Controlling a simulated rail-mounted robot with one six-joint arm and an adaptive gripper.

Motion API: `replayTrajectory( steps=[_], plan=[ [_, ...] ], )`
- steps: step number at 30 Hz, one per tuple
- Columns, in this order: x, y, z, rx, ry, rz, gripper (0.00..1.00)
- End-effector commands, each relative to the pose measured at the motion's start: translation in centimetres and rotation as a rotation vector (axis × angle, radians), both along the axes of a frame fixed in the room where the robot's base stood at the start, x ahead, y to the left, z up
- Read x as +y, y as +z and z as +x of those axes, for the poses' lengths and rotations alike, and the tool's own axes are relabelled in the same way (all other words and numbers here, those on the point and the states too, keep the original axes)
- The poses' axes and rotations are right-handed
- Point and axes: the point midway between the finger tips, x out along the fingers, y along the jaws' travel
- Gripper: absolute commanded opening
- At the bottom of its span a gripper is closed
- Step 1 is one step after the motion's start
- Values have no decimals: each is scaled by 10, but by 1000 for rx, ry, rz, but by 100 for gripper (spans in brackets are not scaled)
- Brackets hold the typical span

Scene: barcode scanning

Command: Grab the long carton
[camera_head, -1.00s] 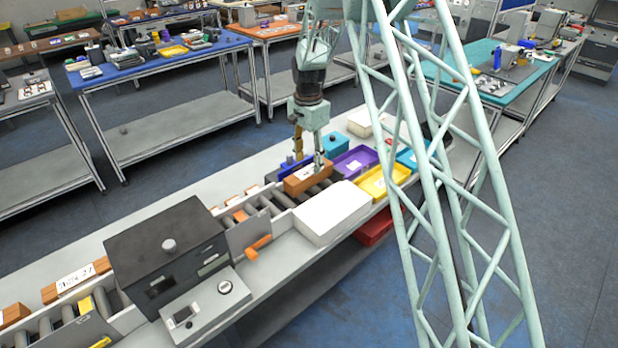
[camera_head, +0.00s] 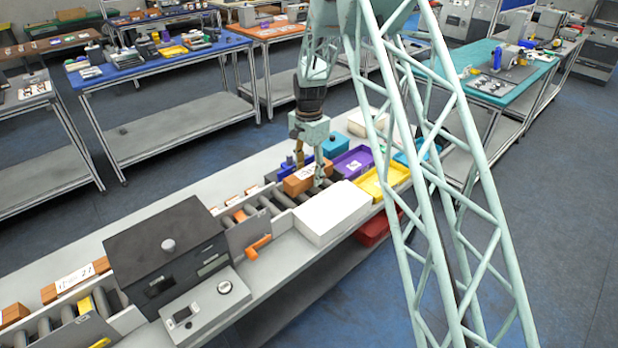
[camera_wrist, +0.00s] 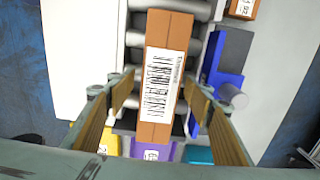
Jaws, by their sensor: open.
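The long carton is a brown box (camera_head: 306,178) on the roller conveyor, just beyond the white block in the head view. In the wrist view the long carton (camera_wrist: 181,30) lies lengthwise up the picture, with a white barcode label facing up. My gripper (camera_head: 309,170) is over the carton, pointing down. In the wrist view my gripper (camera_wrist: 160,95) is open, one finger on each side of the carton, with gaps between the fingers and its sides. The carton's near end shows between the fingers.
A white block (camera_head: 331,212) stands on the near side of the conveyor. A blue device (camera_wrist: 225,85) is close to the right finger in the wrist view. Purple (camera_head: 352,162) and yellow (camera_head: 381,184) trays stand past the rollers. A dark scanner box (camera_head: 165,250) straddles the conveyor.

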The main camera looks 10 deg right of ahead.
Motion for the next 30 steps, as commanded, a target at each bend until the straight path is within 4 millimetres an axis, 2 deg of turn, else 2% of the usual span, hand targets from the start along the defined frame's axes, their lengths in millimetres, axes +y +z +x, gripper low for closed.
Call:
replayTrajectory(
  steps=[9, 21, 30],
  plan=[
    [0, 0, 0, 0, 0, 0, 47],
    [0, 1, 0, -1, 0, 0, 12],
    [0, 2, 1, -1, 0, 0, 12]
  ],
)
